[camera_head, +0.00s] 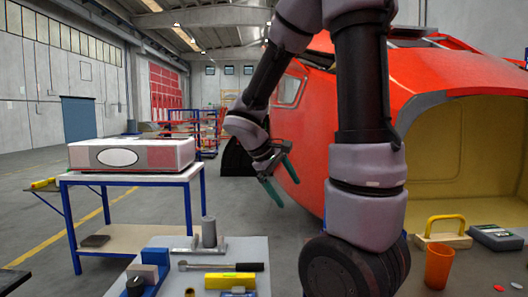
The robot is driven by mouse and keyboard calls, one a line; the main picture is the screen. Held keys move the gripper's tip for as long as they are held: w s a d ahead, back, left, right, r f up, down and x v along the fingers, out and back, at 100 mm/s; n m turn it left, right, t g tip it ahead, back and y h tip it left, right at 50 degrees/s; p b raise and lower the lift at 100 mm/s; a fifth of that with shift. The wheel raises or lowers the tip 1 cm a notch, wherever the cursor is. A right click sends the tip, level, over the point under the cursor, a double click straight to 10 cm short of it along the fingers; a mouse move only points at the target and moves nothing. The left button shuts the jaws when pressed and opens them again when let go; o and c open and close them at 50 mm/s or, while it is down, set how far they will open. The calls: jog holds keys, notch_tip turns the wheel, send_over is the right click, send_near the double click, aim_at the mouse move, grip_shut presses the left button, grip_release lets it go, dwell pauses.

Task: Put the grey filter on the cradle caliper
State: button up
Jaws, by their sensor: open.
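A grey upright cylinder (209,232), which looks like the grey filter, stands at the back of the grey table (255,250). A flat grey metal piece (184,249), possibly the caliper, lies at its foot; I cannot tell whether the cylinder rests on it or stands behind it. A blue holder with grey blocks (150,272) is to the left; I cannot tell if it is the cradle. My gripper (283,194), with green fingers, is open and empty, in the air above and to the right of the cylinder.
A ratchet-like tool (222,266), a yellow block (230,281) and a black round piece (135,286) share the table. An orange cup (438,266) and a yellow-handled block (444,232) stand at right. The red nosecone (455,70) rises behind my arm.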

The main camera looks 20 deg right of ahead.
jog(key=s+a+r+m+t+y, duration=0.6)
jog(key=s+a+r+m+y, duration=0.2)
jog(key=r, duration=0.4)
jog(key=s+a, duration=0.1)
jog(key=a, duration=0.1)
jog(key=shift+a+r+m+t+y, duration=0.15)
jog(key=shift+a+m+t+y, duration=0.15)
jog(key=shift+a+m+y, duration=0.1)
